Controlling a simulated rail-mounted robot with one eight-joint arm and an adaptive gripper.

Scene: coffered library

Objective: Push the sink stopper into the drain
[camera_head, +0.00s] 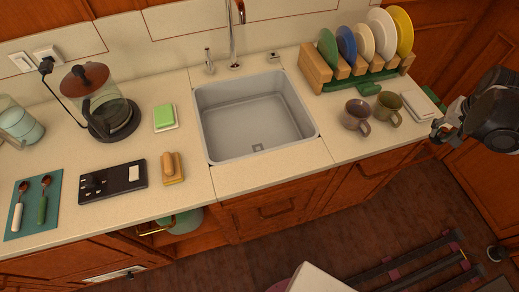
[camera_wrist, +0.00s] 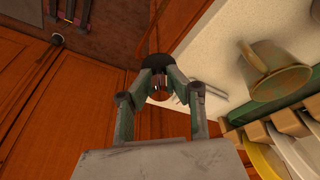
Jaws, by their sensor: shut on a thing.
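My gripper (camera_head: 441,128) is at the right end of the counter, beyond the mugs and well to the right of the sink. In the wrist view my gripper (camera_wrist: 160,82) has its fingers closed on a small dark round piece with a lighter part between the tips, apparently the sink stopper (camera_wrist: 157,63). The fingers partly hide it, and I cannot make it out in the head view. The grey sink basin (camera_head: 215,140) is empty.
Two mugs (camera_head: 356,116) and a white flat stack (camera_head: 419,105) lie between my gripper and the sink. A wooden plate rack (camera_head: 318,70) stands behind them. The faucet (camera_head: 233,40) rises behind the basin. A sponge (camera_head: 165,116) and a brush (camera_head: 172,167) are left of it.

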